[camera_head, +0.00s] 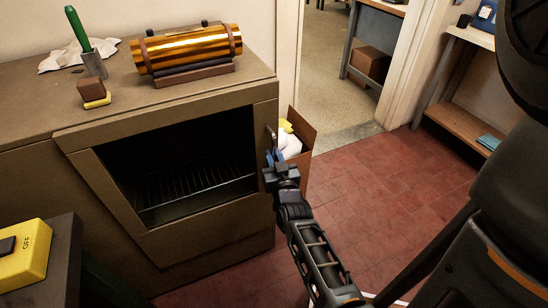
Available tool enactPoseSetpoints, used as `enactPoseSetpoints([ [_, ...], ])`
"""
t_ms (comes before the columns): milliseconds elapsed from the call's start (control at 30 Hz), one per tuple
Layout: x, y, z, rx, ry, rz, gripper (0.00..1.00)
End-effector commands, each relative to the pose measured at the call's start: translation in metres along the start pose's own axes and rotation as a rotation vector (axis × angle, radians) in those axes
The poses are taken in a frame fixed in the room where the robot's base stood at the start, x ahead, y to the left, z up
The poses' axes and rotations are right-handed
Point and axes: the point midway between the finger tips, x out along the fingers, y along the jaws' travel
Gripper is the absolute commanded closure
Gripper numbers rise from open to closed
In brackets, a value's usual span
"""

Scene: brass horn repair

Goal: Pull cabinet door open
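The brown cabinet (35,175) fills the left of the head view. Its front has a framed door (205,236) around a dark opening, through which a wire rack shows. I cannot tell whether the door is fully shut or slightly ajar. A slim upright metal handle (271,140) is at the door's right edge. My gripper (273,160) is at the lower end of this handle, with its fingers pointing up toward it. The fingers are small and overlap the handle, so I cannot tell whether they are closed on it.
A shiny amber cylinder (188,48), a green-handled tool (79,30) and a small block (92,88) sit on the cabinet top. A cardboard box (300,128) stands right behind the gripper. A yellow OFF switch box (24,252) is at lower left. Red tiled floor (400,180) is clear at right.

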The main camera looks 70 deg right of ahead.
Motion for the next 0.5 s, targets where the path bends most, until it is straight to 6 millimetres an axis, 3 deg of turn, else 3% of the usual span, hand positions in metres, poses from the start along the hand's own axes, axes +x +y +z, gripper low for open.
enactPoseSetpoints([
  [167,-0.0002,-0.0001,0.0,0.0,0.0,0.0,1.0],
  [500,-0.0002,-0.0001,-0.0001,0.0,0.0,0.0,1.0],
])
